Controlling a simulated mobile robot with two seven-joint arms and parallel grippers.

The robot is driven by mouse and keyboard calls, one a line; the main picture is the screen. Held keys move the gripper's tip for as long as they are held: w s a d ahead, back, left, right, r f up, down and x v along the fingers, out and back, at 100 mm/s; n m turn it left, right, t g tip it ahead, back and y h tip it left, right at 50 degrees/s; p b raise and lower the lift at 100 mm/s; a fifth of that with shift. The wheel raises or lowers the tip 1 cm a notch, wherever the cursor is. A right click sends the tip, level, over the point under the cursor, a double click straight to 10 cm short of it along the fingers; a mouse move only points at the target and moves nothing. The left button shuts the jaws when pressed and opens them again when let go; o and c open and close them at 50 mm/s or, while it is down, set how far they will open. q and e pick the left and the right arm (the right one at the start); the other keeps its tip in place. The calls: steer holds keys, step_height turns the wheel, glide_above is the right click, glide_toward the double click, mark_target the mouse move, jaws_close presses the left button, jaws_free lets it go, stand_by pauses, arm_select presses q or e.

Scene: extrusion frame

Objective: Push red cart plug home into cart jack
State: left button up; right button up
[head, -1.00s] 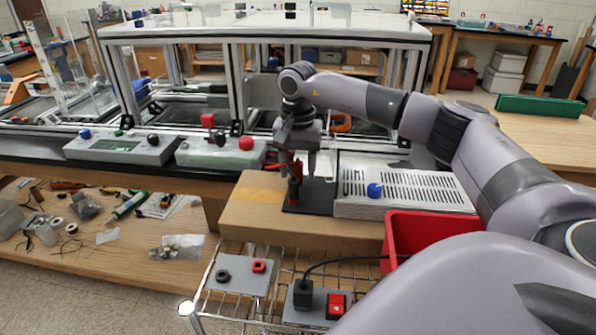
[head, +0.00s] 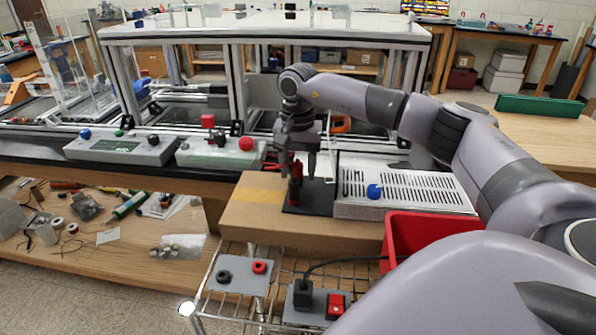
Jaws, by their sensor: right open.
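A red plug (head: 298,169) with a dark lower part stands upright on a black base plate (head: 318,197) on top of the cardboard box. My right gripper (head: 298,170) points down over it, open, with one finger to each side; whether they touch it I cannot tell. On the wire cart in front, a grey plate (head: 241,280) carries a red ring-shaped jack (head: 259,267) and a black one (head: 223,276). Both show open holes. My left gripper is not in view.
The cardboard box (head: 270,228) lies between bench and cart. A slotted grey unit (head: 415,188) with a blue knob and a red bin (head: 405,232) stand to the right. A black plug with a cable (head: 303,295) and a red switch (head: 336,303) sit on the cart.

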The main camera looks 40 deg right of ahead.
mark_target(298, 164)
stand_by(0.3)
jaws_close()
steer(key=shift+r+p, duration=0.7)
steer(key=shift+r, duration=2.3)
